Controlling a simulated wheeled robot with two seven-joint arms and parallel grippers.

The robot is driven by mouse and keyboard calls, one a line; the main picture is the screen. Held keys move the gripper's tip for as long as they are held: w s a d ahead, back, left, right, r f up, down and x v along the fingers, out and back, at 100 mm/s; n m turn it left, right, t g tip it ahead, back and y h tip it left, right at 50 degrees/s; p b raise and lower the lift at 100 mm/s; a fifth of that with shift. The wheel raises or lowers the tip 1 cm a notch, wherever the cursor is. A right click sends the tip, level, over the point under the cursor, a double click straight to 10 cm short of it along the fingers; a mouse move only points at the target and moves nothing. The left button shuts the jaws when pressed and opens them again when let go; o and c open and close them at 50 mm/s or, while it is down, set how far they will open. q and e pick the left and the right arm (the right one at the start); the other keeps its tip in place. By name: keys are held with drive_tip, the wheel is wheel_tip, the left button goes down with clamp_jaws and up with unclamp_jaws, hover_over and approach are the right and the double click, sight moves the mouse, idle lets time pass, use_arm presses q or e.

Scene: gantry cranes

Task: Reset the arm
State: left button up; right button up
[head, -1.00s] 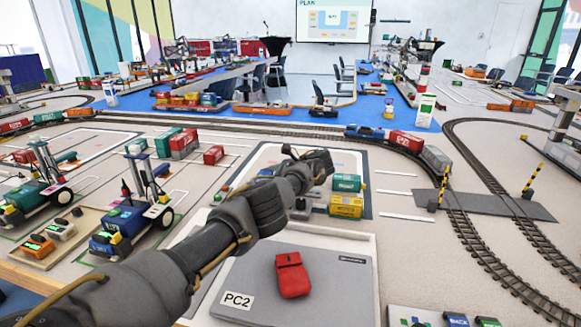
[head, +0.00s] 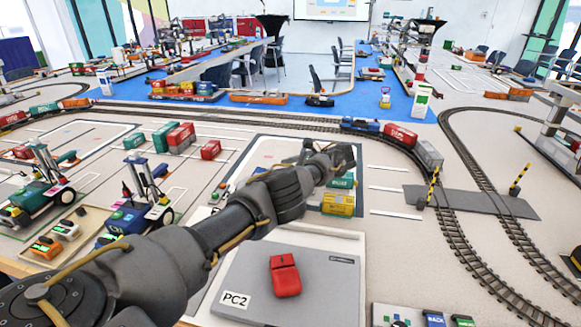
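My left arm reaches in from the lower left over the layout. My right arm and gripper are not in view.
A grey laptop-like case marked PC2 (head: 325,295) lies below the arm, with a red pouch-like object (head: 285,275) on it. Toy cranes (head: 140,200) stand at left. Tracks with a train (head: 400,135) curve on the right. A grey crossing (head: 470,201) has striped barriers.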

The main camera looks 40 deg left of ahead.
use_arm(q)
drive_tip(key=shift+d, duration=0.1)
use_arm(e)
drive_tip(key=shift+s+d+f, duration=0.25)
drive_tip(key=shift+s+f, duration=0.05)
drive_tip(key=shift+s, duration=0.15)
use_arm(q)
drive_tip(key=shift+d+r, duration=0.1)
